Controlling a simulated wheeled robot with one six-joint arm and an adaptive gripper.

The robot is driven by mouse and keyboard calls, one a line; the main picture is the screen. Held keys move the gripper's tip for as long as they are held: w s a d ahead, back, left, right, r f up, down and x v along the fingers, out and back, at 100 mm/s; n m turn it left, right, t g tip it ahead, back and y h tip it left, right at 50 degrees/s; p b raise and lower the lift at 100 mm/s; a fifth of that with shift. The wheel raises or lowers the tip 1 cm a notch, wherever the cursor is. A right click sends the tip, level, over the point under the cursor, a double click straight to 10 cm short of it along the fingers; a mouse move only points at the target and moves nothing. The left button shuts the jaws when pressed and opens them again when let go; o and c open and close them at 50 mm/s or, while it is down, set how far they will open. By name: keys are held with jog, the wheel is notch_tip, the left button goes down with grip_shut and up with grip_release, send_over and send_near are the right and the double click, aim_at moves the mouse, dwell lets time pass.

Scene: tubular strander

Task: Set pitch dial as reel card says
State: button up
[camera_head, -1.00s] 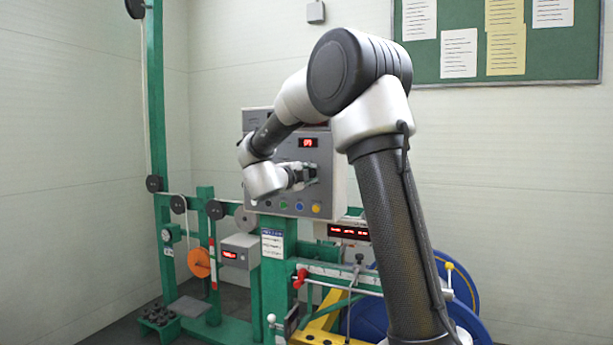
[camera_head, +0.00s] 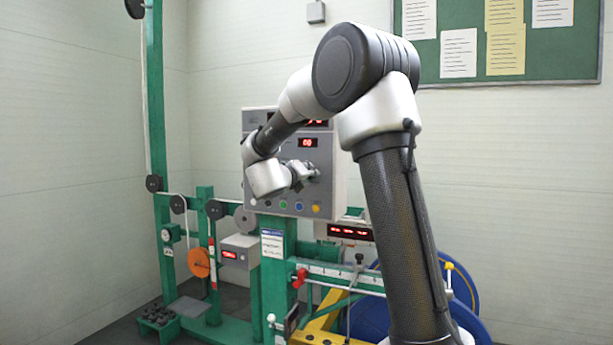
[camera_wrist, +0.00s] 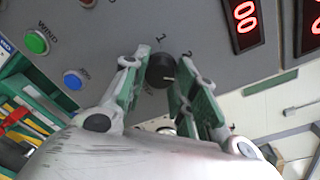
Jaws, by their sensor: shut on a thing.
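A black dial (camera_wrist: 161,72) with a white pointer line sits on the grey control panel (camera_wrist: 205,30). Numerals 1 and 2 show by its edge. My gripper (camera_wrist: 160,78) has its two green-padded fingers on either side of the dial, shut on it. In the head view my gripper (camera_head: 304,175) is at the panel's front (camera_head: 326,150) and hides the dial. The pointer's exact setting is hard to read. A red display (camera_wrist: 244,17) above reads 00 in the wrist view. I cannot make out a reel card with readable text.
A green button (camera_wrist: 36,42) marked WIND and a blue button (camera_wrist: 73,80) are left of my fingers. A white label (camera_head: 272,243) is on the green post. Blue reels (camera_head: 462,282) stand at lower right. Papers hang on the green board (camera_head: 450,68).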

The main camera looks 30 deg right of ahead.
jog(key=m, duration=0.4)
jog(key=shift+f, duration=0.2)
jog(key=shift+m, duration=0.5)
jog(key=o, duration=1)
jog(key=shift+o, duration=0.2)
jog(key=v, duration=1.2)
jog(key=shift+s, duration=0.2)
